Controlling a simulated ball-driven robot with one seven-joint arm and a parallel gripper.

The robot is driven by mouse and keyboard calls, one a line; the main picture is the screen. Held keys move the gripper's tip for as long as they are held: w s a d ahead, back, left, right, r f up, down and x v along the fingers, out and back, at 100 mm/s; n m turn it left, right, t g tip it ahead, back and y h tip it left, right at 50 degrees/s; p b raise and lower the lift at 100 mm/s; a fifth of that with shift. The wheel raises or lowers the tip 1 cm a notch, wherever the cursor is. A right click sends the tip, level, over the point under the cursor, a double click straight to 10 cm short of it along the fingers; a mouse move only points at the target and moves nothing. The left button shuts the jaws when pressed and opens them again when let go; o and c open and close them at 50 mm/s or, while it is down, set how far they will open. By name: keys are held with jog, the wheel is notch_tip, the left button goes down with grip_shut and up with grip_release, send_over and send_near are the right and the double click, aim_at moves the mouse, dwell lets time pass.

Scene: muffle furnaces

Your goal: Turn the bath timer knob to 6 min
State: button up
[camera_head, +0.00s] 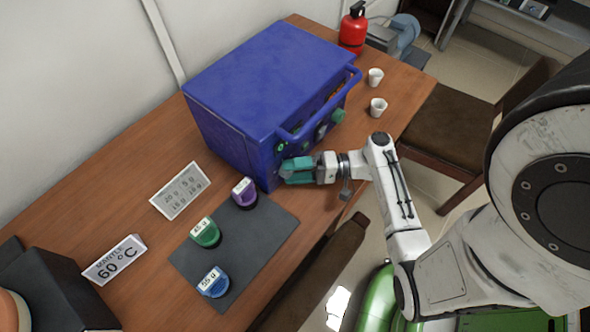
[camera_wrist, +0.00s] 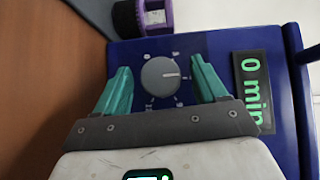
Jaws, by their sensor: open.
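The bath is a blue box (camera_head: 265,85) on the wooden table. In the wrist view its blue front panel (camera_wrist: 215,45) carries a round grey timer knob (camera_wrist: 160,76) with small markings around it. A light pointer line on the knob points to the right of the picture. A display (camera_wrist: 251,90) beside it reads "0 min" in green, turned sideways. My gripper (camera_wrist: 161,74) is open, with one teal finger on each side of the knob. I cannot tell whether the fingers touch it. In the head view my gripper (camera_head: 296,170) is at the near lower corner of the box and hides the knob.
Purple (camera_head: 244,192), green (camera_head: 206,233) and blue (camera_head: 213,282) labelled pieces stand on a dark mat (camera_head: 262,240) left of my gripper. A bar handle (camera_head: 318,108) juts from the box's front. Two white cups (camera_head: 377,107) and a red canister (camera_head: 353,29) stand farther back.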

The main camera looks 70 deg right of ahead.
jog(key=shift+r, duration=0.5)
jog(key=shift+o, duration=0.4)
jog(key=r, duration=0.2)
jog(key=shift+s+r, duration=0.2)
jog(key=shift+r, duration=0.1)
jog(key=s+r, duration=0.2)
jog(key=r, duration=0.1)
jog(key=s+a+r, duration=0.1)
jog(key=s+r, duration=0.2)
jog(key=shift+a, duration=0.2)
jog(key=shift+c, duration=0.4)
jog(key=s+a+r, duration=0.2)
jog(key=s+r, duration=0.1)
jog(key=s, duration=0.5)
jog(key=shift+a+r+b, duration=0.2)
jog(key=shift+a+b, duration=0.15)
